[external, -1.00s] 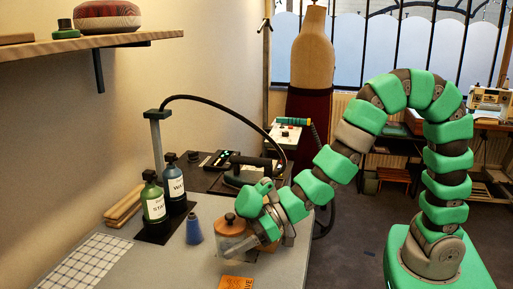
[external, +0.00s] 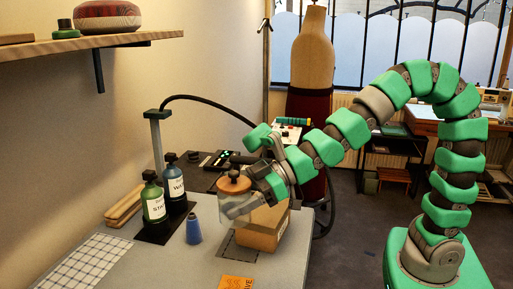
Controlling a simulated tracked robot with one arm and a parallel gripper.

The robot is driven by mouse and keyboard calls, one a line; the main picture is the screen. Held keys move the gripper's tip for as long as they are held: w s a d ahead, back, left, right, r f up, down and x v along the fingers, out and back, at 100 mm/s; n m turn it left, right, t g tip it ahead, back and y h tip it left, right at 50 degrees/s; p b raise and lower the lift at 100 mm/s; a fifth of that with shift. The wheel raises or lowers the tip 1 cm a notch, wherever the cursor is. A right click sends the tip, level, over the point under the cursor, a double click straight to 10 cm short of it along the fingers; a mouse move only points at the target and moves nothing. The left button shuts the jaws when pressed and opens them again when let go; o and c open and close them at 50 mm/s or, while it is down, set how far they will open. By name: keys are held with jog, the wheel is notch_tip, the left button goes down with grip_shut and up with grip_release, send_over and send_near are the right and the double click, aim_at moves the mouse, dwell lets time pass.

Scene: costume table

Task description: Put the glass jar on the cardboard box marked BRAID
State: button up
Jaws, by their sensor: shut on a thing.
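The glass jar (external: 235,207) is clear, with an orange-brown lid and a dark knob. My gripper (external: 250,203) is shut on it from the right and holds it upright, raised above the table. A cardboard box (external: 262,233) stands on the table just behind and to the right of the jar in the picture. The jar and my gripper cover part of the box. No BRAID marking can be read on it. I cannot tell whether the jar touches the box.
A blue cone (external: 193,230) stands left of the jar. Green (external: 154,206) and blue (external: 174,186) labelled bottles stand farther left on a dark mat. An orange card (external: 237,282) lies at the front. A checked cloth (external: 88,260) lies at the left.

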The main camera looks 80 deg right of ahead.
aim_at(234, 171)
notch_tip(234, 171, up, 9)
jog(key=shift+r, duration=0.25)
jog(key=shift+s+d+f, duration=0.15)
jog(key=shift+s+f, duration=0.2)
jog(key=shift+s+d+f+m+t+h+b, duration=0.5)
jog(key=shift+s+d+f+m+h+b, duration=0.1)
jog(key=shift+s+d+f+m+h, duration=0.15)
jog(key=s+d+r+m+g+h+b, duration=0.25)
jog(key=s+d+m+h+b, duration=0.25)
jog(key=s+d+m+h, duration=1.05)
notch_tip(234, 171, down, 11)
jog(key=s+n, duration=0.1)
jog(key=w, duration=0.5)
jog(key=w+f, duration=0.1)
jog(key=w, duration=0.4)
jog(key=w+a+f, duration=0.1)
jog(key=w, duration=0.4)
jog(key=shift+w, duration=0.3)
jog(key=shift+f+b, duration=0.35)
jog(key=shift+f, duration=1.35)
